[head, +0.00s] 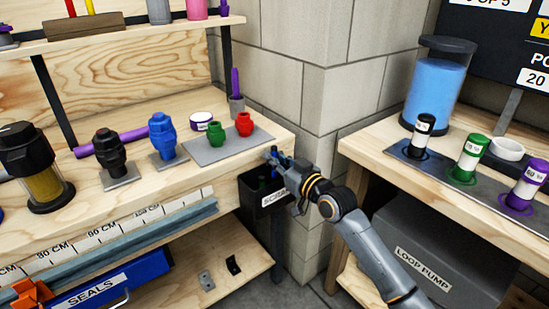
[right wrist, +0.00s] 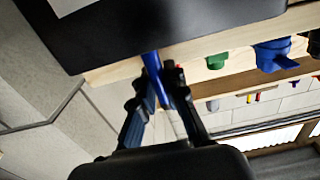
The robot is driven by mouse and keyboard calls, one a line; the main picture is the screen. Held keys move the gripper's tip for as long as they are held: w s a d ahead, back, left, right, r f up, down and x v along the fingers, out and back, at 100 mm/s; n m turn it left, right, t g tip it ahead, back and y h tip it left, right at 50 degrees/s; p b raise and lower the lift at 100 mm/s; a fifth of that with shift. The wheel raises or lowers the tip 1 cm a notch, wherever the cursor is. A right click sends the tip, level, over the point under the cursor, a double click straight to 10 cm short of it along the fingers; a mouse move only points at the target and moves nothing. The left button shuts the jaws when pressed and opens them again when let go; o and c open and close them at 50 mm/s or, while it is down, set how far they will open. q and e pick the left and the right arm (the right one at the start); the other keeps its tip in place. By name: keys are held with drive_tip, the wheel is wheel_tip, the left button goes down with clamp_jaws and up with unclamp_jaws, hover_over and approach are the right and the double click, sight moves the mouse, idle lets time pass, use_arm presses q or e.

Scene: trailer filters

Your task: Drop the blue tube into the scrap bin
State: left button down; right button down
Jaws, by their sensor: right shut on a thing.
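My right gripper (head: 278,168) is at the scrap bin, its fingers over the bin's upper part in the head view. It is shut on the blue tube (right wrist: 152,66), which shows between the fingertips in the right wrist view. There the tube's far end meets the edge of the dark bin (right wrist: 180,25) in the picture; I cannot tell whether they touch. My left gripper is not in view.
A grey plate (head: 213,152) with a green and a red fitting lies near the left bench's right end. A blue fitting (head: 163,137) and a black one stand farther left. The right bench (head: 385,142) holds a blue-filled canister and labelled cylinders. A grey loop pump box (head: 440,250) sits below.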

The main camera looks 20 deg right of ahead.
drive_tip(key=shift+f, duration=0.25)
drive_tip(key=shift+f+b, duration=0.55)
drive_tip(key=shift+b, duration=0.15)
drive_tip(key=shift+f+b, duration=0.4)
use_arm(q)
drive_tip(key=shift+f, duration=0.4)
use_arm(e)
drive_tip(key=c, duration=1.3)
unclamp_jaws()
drive_tip(key=v, duration=1.2)
